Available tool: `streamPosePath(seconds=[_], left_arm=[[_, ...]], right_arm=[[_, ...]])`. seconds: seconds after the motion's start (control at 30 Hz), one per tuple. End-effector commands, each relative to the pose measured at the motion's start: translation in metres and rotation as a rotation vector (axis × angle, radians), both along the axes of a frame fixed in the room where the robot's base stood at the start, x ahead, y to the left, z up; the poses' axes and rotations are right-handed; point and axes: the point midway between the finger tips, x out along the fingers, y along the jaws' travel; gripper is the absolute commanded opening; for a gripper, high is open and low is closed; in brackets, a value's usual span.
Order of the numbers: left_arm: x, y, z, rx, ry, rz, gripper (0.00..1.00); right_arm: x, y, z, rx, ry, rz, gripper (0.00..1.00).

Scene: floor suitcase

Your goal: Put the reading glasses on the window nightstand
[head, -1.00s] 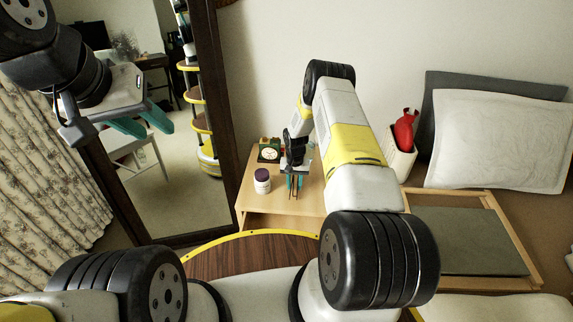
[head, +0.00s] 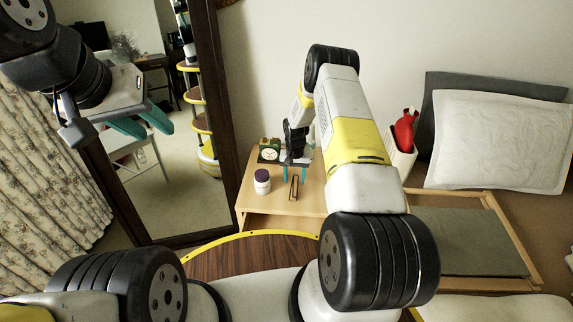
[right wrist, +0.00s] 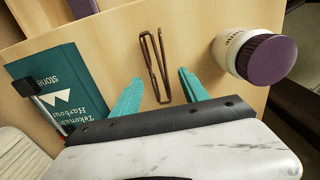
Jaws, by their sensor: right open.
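The folded brown reading glasses (head: 294,187) rest on the light wood nightstand (head: 270,207) beside the mirror. They also show in the right wrist view (right wrist: 149,60). My right gripper (head: 294,177) is open just above and behind them. In the right wrist view its teal fingers (right wrist: 160,77) are spread on either side of the glasses' near end, with gaps on both sides, and hold nothing. My left gripper (head: 155,129) is open and empty, raised at the upper left in front of the mirror.
A white bottle with a purple lid (head: 262,182) stands left of the glasses. A green book (right wrist: 62,90) lies on the nightstand.

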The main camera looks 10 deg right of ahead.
Motion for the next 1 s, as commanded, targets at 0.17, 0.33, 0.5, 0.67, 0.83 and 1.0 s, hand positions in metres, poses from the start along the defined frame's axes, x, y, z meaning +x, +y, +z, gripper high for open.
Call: streamPosePath(seconds=[0.17, 0.33, 0.5, 0.67, 0.83, 1.0], left_arm=[[0.000, 0.000, 0.000, 0.000, 0.000, 0.000, 0.36], [0.000, 0.000, 0.000, 0.000, 0.000, 0.000, 0.36], [0.000, 0.000, 0.000, 0.000, 0.000, 0.000, 0.36], [0.000, 0.000, 0.000, 0.000, 0.000, 0.000, 0.36], [0.000, 0.000, 0.000, 0.000, 0.000, 0.000, 0.36], [0.000, 0.000, 0.000, 0.000, 0.000, 0.000, 0.36]], right_arm=[[0.001, 0.000, 0.041, -0.001, -0.003, 0.000, 0.52], [0.000, 0.000, 0.067, -0.001, -0.001, 0.002, 0.52], [0.001, 0.000, 0.085, 0.000, -0.005, 0.003, 0.52], [0.003, 0.000, 0.145, 0.005, -0.048, 0.019, 0.52], [-0.014, 0.004, 0.251, 0.016, -0.125, 0.058, 0.52], [-0.054, 0.010, 0.347, 0.031, -0.206, 0.102, 0.52]])
